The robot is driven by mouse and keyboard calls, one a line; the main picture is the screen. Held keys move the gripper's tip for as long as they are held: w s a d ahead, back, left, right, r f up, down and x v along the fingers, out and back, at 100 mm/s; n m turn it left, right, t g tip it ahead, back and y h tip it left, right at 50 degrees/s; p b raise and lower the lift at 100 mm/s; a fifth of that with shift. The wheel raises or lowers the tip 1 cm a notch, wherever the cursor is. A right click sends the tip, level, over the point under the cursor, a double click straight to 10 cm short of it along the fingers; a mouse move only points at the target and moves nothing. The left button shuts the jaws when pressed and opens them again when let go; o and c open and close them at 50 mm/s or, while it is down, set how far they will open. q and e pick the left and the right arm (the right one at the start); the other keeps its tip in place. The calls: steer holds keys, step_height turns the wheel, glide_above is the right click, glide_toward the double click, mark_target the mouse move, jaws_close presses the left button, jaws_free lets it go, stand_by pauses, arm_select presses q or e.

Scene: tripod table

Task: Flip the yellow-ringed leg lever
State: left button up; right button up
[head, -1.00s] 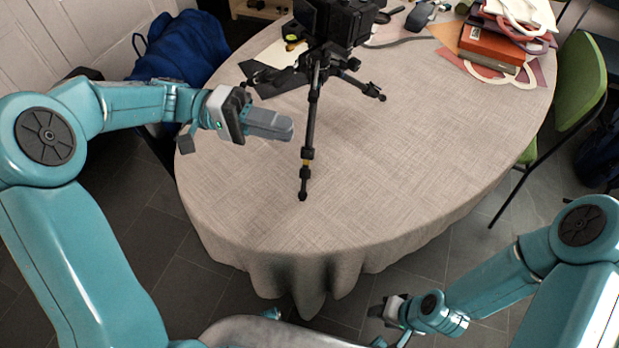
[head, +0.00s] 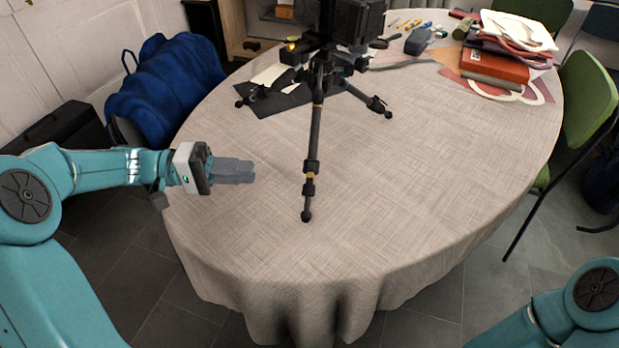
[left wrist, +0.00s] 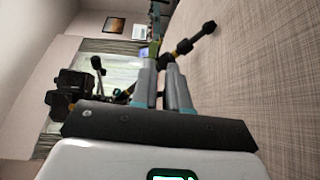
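A black tripod (head: 317,110) stands on the round table, and one leg points toward me. That front leg (head: 309,165) has a yellow ring (head: 310,177) between dark clamps on its lower part. The lever's own shape is too small to make out. My left gripper (head: 252,172) is left of this leg, apart from it, with its fingers pointing right toward it. In the left wrist view, the gripper's two fingers (left wrist: 160,65) show a narrow gap with nothing held. Beyond the tips is a dark leg with its foot (left wrist: 208,28). My right gripper is out of view.
The table (head: 400,200) is bare at the front and right. A black camera (head: 345,22) tops the tripod. Dark sheets (head: 275,100) lie under its left leg. Red books (head: 495,68) and papers are at the back right. A blue bag (head: 170,90) and green chair (head: 588,95) flank the table.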

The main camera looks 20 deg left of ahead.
mark_target(310, 175)
arm_select(q)
steer(key=b+x, duration=0.1)
steer(key=x, duration=1.2)
steer(key=shift+f, duration=0.15)
jaws_close()
steer(key=shift+r+n+p, duration=0.55)
steer(key=shift+n+p, duration=0.35)
steer(key=shift+p, duration=0.15)
steer(key=n+p, duration=0.2)
steer(key=p, duration=0.1)
steer(key=w+r+n+p, duration=0.1)
steer(key=n+p, duration=0.2)
steer(key=r+n+p, duration=0.1)
steer(key=n+p, duration=0.2)
steer(key=shift+w+a+r+y, duration=0.15)
steer(key=shift+w+r+y, duration=0.05)
steer(key=shift+y, duration=0.1)
steer(key=shift+w+n+p, duration=0.3)
steer(key=shift+n+p, duration=1)
steer(key=shift+p, duration=0.1)
